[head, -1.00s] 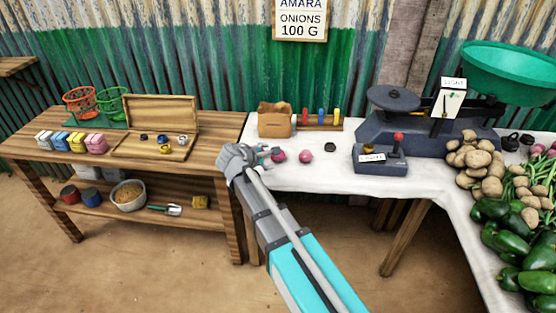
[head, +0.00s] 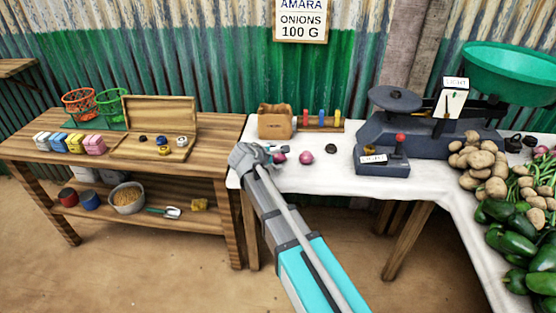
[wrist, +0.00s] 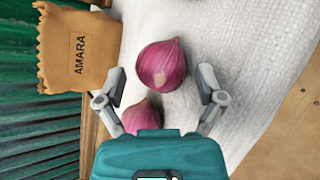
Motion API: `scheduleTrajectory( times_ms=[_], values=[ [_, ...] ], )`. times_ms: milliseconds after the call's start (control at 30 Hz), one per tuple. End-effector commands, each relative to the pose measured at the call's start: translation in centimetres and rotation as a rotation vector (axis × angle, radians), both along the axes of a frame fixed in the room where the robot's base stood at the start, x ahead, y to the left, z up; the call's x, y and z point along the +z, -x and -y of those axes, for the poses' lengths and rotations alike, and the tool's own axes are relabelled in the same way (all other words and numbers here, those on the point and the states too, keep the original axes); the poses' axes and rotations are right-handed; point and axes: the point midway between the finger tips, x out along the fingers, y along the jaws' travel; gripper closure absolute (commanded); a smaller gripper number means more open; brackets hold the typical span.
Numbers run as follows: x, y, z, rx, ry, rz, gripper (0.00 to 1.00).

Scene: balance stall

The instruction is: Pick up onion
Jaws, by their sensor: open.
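Two purple-red onions lie on the white cloth of the stall table. In the wrist view one onion (wrist: 162,63) lies ahead of my gripper (wrist: 162,90), roughly in line with the gap between the fingers. The other onion (wrist: 142,116) lies nearer, between the fingers and close to the left one, partly hidden by the gripper body. In the head view the right onion (head: 305,158) is clear, and the left onion (head: 279,157) is beside my gripper (head: 272,151). My gripper is open, with nothing held.
A brown paper bag marked AMARA (wrist: 80,55) stands close on the left in the wrist view. A dark small object (head: 332,149) and the scale (head: 430,130) are to the right. A wooden bench (head: 215,135) stands left.

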Motion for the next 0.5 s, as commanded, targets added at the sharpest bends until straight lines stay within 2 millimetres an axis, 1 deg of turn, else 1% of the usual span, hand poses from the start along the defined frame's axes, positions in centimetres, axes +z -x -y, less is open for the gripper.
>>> scheduleTrajectory(
  times_ms=[33, 100, 500],
  values=[
    [-0.48, -0.39, 0.19, -0.001, 0.0, -0.001, 0.12],
    [-0.61, -0.65, 0.36, 0.001, 0.001, 0.0, 0.12],
    [-0.55, -0.77, 0.56, -0.001, 0.001, 0.0, 0.12]
  ],
)
